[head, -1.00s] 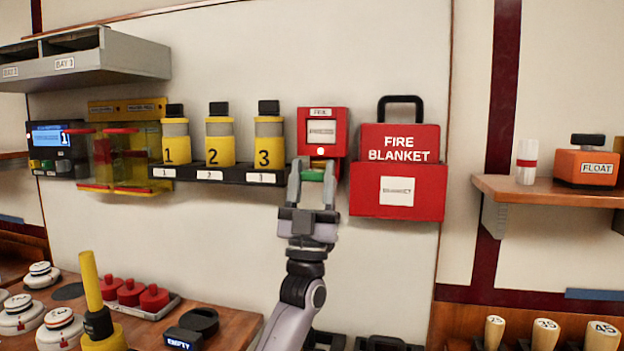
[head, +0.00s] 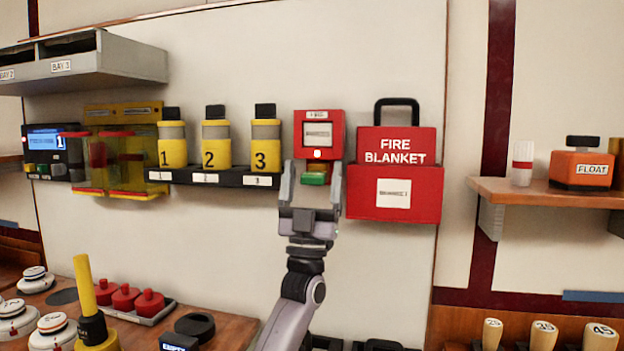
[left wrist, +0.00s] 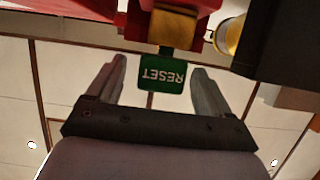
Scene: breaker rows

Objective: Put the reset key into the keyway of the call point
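The red call point (head: 334,128) is on the wall panel, between the numbered bottles and the fire blanket box. The green reset key (head: 313,179) is at its underside. In the left wrist view the key's head (left wrist: 162,73), marked RESET, hangs from a dark shank that goes up to the brass keyway (left wrist: 172,27). How deep the shank sits is hidden. My left gripper (head: 311,172) is open just below the call point. Its fingers (left wrist: 160,78) stand on both sides of the key with gaps, not touching it. My right gripper is not in view.
The fire blanket box (head: 395,170) is close on the right. A dark shelf (head: 224,179) with yellow numbered bottles (head: 216,141) is close on the left. A wooden bench (head: 228,328) with several red and white items lies lower left. The wall below the call point is clear.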

